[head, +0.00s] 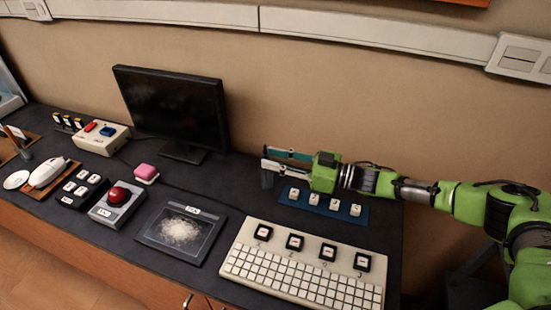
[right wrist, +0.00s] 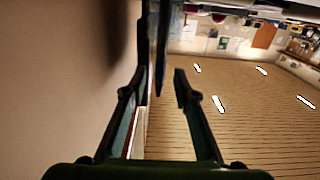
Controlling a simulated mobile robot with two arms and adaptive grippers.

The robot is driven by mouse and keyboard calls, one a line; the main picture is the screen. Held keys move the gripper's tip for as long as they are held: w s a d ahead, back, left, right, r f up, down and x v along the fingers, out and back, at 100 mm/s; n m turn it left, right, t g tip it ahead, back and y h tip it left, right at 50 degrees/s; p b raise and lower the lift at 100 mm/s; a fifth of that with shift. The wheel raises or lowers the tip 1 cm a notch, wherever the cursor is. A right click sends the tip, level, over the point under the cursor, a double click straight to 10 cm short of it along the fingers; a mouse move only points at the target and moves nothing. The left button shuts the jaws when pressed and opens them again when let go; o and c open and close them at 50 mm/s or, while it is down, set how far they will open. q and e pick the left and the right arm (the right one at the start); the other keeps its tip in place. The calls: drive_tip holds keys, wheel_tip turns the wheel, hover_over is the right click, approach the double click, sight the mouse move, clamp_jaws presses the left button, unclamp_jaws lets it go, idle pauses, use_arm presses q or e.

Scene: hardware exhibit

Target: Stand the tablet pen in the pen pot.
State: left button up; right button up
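My right gripper (head: 264,157) reaches in from the right, with its two fingers pointing left. They are apart in the right wrist view (right wrist: 155,82), and nothing is clearly clamped between them. I cannot make out the tablet pen for certain. In the wrist view thin dark upright shapes lie beyond the gap. My left gripper is not in view.
A monitor (head: 170,105) stands left of the gripper. A blue mat (head: 327,213) with several white keys lies below it, and a large keyboard (head: 300,278) in front. A red button box (head: 110,212) and pink-topped switch (head: 146,171) stand left. Bare desk (head: 225,190) lies between.

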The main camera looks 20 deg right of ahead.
drive_tip(key=shift+s+d, duration=0.1)
drive_tip(key=v, duration=1.1)
drive_tip(key=shift+s+d, duration=0.25)
drive_tip(key=shift+d, duration=0.05)
idle(0.5)
